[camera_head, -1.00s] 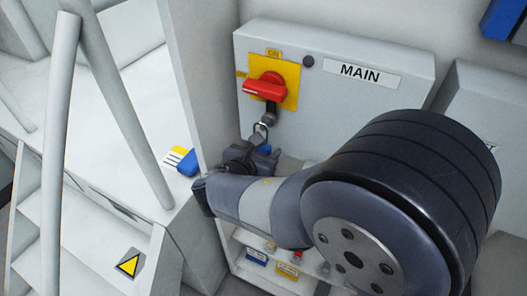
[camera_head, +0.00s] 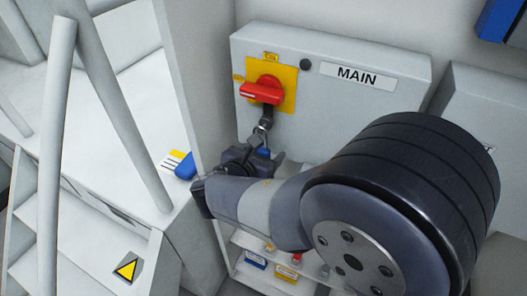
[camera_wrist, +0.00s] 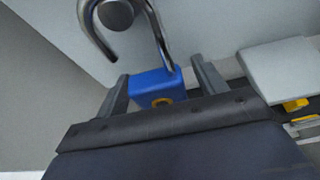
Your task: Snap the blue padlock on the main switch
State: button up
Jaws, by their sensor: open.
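The main switch has a red handle (camera_head: 262,92) on a yellow plate, on the front of the grey MAIN box. A dark tab (camera_head: 266,116) sticks out below the handle. The blue padlock (camera_wrist: 152,86) is between the fingers of my gripper (camera_wrist: 160,88), with a gap on each side. Its metal shackle (camera_wrist: 158,38) is open, one end free, and curves past a dark round part. In the head view the padlock (camera_head: 264,153) is mostly hidden by my gripper (camera_head: 262,160), just below the tab. I cannot tell whether the shackle passes through the tab.
A blue item (camera_head: 187,166) with a yellow-and-white striped tag lies on the white ledge to the left. Small blue and yellow boxes (camera_head: 287,272) sit on a shelf below the MAIN box. Pale rails stand at the left. Another grey box (camera_head: 470,110) is at the right.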

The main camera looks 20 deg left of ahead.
jog(key=v, duration=1)
jog(key=shift+s+b, duration=0.15)
jog(key=shift+b, duration=0.2)
jog(key=shift+c, duration=0.2)
